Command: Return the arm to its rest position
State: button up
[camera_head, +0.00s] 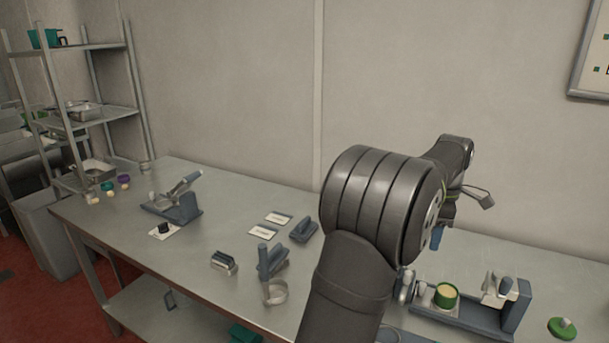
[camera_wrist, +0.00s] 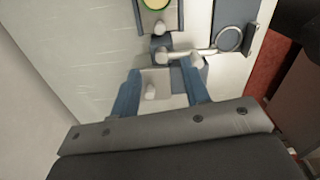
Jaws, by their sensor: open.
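My arm rises from the bottom of the head view and bends over the right part of the table. My gripper (camera_head: 437,238) is mostly hidden behind my own arm there, with a blue finger showing. In the wrist view my gripper (camera_wrist: 160,82) points down with its two blue fingers spread apart, and it is open. A pale block with a white knob (camera_wrist: 151,91) shows between and beyond the fingers. I see nothing held.
A blue-grey fixture (camera_head: 470,326) with a green-rimmed cup (camera_head: 446,292) stands below the gripper. A green-knobbed piece (camera_head: 562,328) lies at the right. A lever press (camera_head: 178,204) and small blue-grey tools are on the left half. A shelf rack (camera_head: 90,48) stands far left.

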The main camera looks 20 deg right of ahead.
aim_at(425, 285)
jog(key=shift+f, duration=0.1)
notch_tip(425, 285, down, 17)
jog(key=shift+f, duration=0.2)
jog(key=shift+s+d, duration=0.3)
jog(key=shift+d, duration=0.05)
